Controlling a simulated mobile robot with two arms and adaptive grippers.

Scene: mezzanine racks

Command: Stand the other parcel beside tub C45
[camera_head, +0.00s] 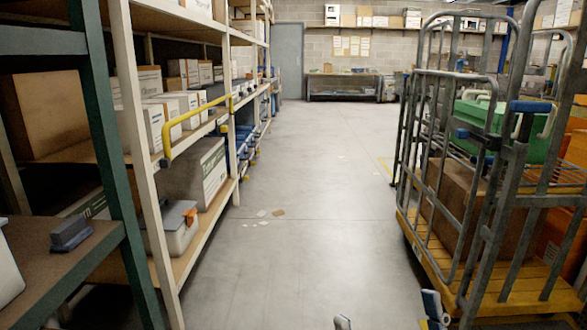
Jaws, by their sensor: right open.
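My right gripper (388,315) shows at the bottom edge, its two fingertips wide apart with only floor between them. My left gripper is out of view. A large brown cardboard box (462,200) stands on the lower deck of the roll cage at right, behind the bars. A green tub (488,118) sits above it in the cage. A pale grey tub with an orange latch (178,230) stands on the low shelf at left. I cannot read C45 on any tub, and cannot tell which box is the other parcel.
The roll cage (507,292) with a yellow deck stands close at right. Left racks (136,150) hold white cartons and a brown box (58,112); a yellow rail (196,122) juts out. The aisle floor between is clear except for scraps (277,213). A bench (342,78) stands far back.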

